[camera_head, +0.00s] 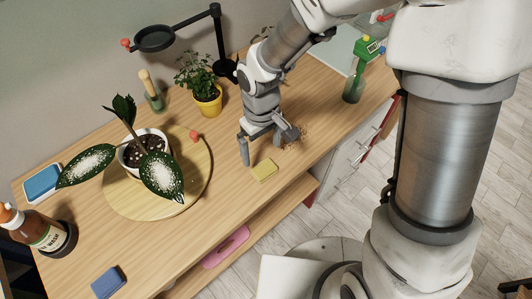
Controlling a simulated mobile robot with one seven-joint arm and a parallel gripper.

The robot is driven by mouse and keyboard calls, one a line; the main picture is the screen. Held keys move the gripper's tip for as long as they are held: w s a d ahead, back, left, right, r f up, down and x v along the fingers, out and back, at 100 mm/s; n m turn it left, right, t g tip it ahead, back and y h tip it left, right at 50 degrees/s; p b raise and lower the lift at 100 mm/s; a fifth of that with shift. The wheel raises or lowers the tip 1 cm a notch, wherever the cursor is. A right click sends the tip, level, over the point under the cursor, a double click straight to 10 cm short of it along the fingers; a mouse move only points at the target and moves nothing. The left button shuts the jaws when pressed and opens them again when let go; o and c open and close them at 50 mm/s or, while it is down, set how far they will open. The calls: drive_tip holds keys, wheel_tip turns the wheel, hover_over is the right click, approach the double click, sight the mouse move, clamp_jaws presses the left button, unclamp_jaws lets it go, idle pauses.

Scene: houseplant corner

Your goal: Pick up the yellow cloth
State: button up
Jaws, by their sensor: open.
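My gripper (268,150) points down from my arm, just behind and above the cloth. Its two fingers are spread apart, one to the left of the cloth and one to the right and behind. Nothing shows between the fingers. I cannot tell the exact height of the fingertips above the table.
A round wooden board (195,198) at left bears a potted plant with white-patched leaves (160,175). A yellow pot (208,104) stands behind, a green spray bottle (355,82) at right. A brown bottle (45,235) and blue block (108,282) are at left. Brown crumbs lie beside my gripper.

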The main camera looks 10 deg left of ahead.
sight(264, 168)
drive_tip(key=f, duration=0.8)
drive_tip(key=shift+d+f, duration=0.1)
drive_tip(key=shift+d, duration=0.15)
drive_tip(key=shift+c, duration=0.2)
drive_tip(key=c, duration=1.1)
drive_tip(key=shift+w+r, duration=0.1)
drive_tip(key=shift+r, duration=0.45)
drive_tip(key=r, duration=0.3)
drive_tip(key=shift+s+d+r, duration=0.3)
drive_tip(key=shift+d+r, duration=0.1)
drive_tip(key=s+d+r, duration=0.2)
drive_tip(key=s+d+r+p, duration=0.1)
drive_tip(key=s+d+r, duration=0.1)
drive_tip(key=d, duration=0.1)
drive_tip(key=s+d+r, duration=0.2)
drive_tip(key=s+d, duration=0.1)
drive_tip(key=shift+r, duration=0.1)
